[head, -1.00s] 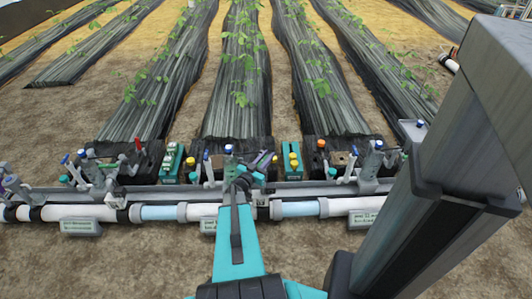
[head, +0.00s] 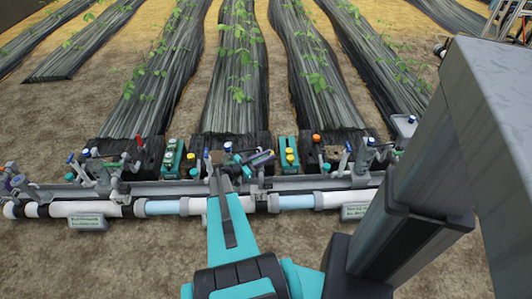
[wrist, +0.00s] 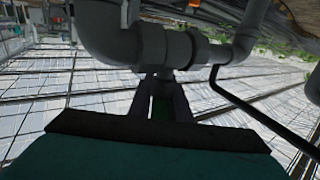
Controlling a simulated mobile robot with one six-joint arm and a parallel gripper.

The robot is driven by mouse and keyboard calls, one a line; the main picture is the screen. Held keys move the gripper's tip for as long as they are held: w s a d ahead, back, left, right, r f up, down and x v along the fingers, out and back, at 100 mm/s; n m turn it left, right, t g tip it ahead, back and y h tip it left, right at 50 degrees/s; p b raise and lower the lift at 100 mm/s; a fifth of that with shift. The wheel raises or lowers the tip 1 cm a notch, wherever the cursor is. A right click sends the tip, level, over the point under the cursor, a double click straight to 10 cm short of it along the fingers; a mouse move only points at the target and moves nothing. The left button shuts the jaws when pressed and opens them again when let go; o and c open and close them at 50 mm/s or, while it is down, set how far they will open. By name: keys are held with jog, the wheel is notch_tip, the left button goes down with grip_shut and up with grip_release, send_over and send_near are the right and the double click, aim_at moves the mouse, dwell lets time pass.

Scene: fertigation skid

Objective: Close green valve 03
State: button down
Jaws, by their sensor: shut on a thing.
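My gripper (head: 220,168) reaches over the grey rail to the middle of the skid in the head view. In the wrist view my gripper (wrist: 160,84) has its fingers close together just below a dark grey pipe fitting (wrist: 166,46). A narrow dark green piece (wrist: 160,108) shows between the fingers; it looks like part of a green valve handle. My gripper is shut on it. The arm and fingers hide most of this valve in the head view, and no number 03 can be read.
A grey rail (head: 165,187) and a white pipe (head: 70,208) run across the front. Valves with blue, red, yellow and orange tops stand close together behind them. A grey sign (head: 88,222) stands at front left. Bare soil in front is free.

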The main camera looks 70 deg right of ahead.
jog(key=shift+s+a+m+g+y+p, duration=0.25)
jog(key=shift+m+g+y+p, duration=0.55)
jog(key=shift+y, duration=0.45)
jog(key=shift+s+a+m+g+y+p, duration=0.2)
jog(key=shift+m+g+y+p, duration=0.45)
jog(key=shift+m+g+y, duration=0.45)
jog(key=shift+s+a+m+g+y+p, duration=0.25)
jog(key=shift+m+g+y+p, duration=0.45)
jog(key=shift+m+y, duration=0.5)
jog(key=shift+a+y, duration=0.1)
jog(key=shift+y, duration=0.15)
jog(key=c, duration=1.7)
grip_release()
jog(key=shift+r, duration=0.1)
jog(key=shift+s+a+r+p, duration=0.2)
jog(key=shift+s+a+r, duration=0.6)
jog(key=shift+a, duration=1.75)
jog(key=shift+s+a+r+p, duration=0.15)
jog(key=shift+s+a+r, duration=0.7)
jog(key=shift+a, duration=1.65)
jog(key=shift+s+a+r+p, duration=0.2)
jog(key=shift+s+a+r, duration=0.6)
jog(key=shift+a, duration=1.75)
